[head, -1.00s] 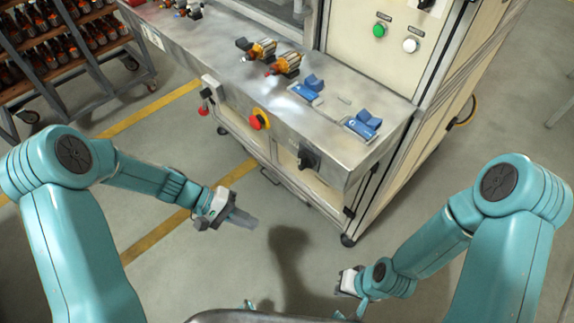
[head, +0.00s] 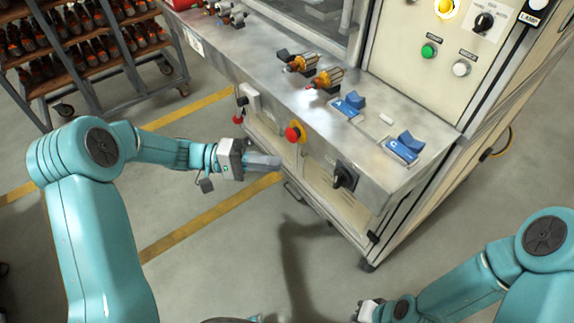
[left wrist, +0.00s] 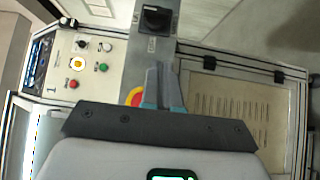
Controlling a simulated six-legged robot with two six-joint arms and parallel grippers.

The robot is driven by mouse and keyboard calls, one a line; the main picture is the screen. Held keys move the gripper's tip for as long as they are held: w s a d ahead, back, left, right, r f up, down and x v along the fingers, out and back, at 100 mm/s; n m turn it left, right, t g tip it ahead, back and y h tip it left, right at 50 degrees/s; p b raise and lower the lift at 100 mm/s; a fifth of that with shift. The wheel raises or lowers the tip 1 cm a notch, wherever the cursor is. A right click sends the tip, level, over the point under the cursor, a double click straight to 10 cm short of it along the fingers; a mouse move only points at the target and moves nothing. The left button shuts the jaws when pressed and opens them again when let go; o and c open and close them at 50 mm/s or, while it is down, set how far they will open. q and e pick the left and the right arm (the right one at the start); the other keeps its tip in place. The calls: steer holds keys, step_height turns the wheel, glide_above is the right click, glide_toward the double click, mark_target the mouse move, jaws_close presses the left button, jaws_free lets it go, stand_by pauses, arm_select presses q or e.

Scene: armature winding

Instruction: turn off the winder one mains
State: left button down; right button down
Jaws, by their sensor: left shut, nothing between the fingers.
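The mains switch, a black rotary knob (head: 345,178) on a dark plate, is on the front face of the steel bench, at its right part. It also shows in the left wrist view (left wrist: 155,18), at the top, beyond the fingertips. My left gripper (head: 278,162) is shut and empty, in front of the bench and left of the switch, apart from it. In the left wrist view its fingers (left wrist: 158,72) point toward the switch. My right gripper (head: 362,312) is low at the bottom edge, far from the switch; its fingers are too small and cut off to read.
A red emergency stop (head: 295,132) on yellow sits left of the switch, near my left fingers. Blue fixtures (head: 405,147) and orange-wound armatures (head: 325,78) stand on the bench top (head: 373,130). A control panel (head: 425,80) rises behind. Floor in front is clear.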

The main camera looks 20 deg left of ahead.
mark_target(340, 179)
arm_select(q)
steer(key=d+p, duration=0.3)
steer(key=d, duration=0.8)
steer(key=shift+s+d, duration=0.3)
steer(key=shift+s, duration=0.15)
steer(key=shift+f+n+h+b, duration=0.25)
steer(key=shift+n+h+b, duration=0.05)
steer(key=shift+b, duration=0.25)
steer(key=shift+s, duration=0.1)
